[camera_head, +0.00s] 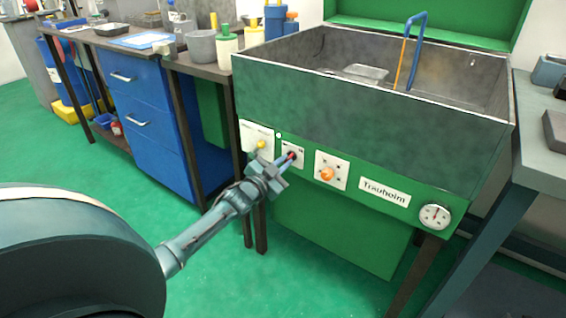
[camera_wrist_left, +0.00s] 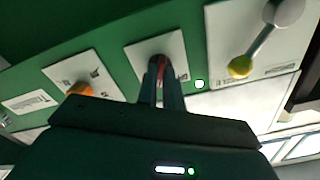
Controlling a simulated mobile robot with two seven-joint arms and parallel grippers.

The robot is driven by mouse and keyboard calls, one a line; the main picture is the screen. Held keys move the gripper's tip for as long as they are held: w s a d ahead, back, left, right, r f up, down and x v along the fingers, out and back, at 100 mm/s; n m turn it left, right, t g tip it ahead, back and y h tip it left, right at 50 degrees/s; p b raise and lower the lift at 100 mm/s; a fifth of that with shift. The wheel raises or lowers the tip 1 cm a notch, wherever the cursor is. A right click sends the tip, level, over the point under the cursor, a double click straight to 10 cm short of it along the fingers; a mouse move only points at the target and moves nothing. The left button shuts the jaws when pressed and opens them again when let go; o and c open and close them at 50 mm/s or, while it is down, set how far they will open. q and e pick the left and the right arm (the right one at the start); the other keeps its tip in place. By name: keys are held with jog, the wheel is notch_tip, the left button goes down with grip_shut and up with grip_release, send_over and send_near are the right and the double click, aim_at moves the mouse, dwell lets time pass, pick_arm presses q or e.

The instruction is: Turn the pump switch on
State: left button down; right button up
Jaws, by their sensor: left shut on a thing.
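The green washing unit (camera_head: 345,105) has a front panel with control plates. A small red switch (camera_head: 291,155) sits on the middle-left white plate, and it also shows in the left wrist view (camera_wrist_left: 161,66). My left gripper (camera_head: 287,161) reaches the panel from the front left, its two narrow fingers shut on the red switch. The fingers also show in the left wrist view (camera_wrist_left: 163,84). They hide most of the switch, so its exact position is hard to tell. My right gripper is not in view.
An orange knob (camera_head: 326,174) is right of the switch, and a lever with a yellow ball (camera_head: 261,144) is close on its left. A gauge (camera_head: 434,216) is at the panel's right end. A blue drawer cabinet (camera_head: 147,125) stands left. The green floor in front is clear.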

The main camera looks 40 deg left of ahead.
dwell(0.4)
pick_arm(q)
jog(key=c, duration=1.5)
grip_release()
jog(key=shift+c, duration=0.2)
jog(key=shift+s, duration=0.1)
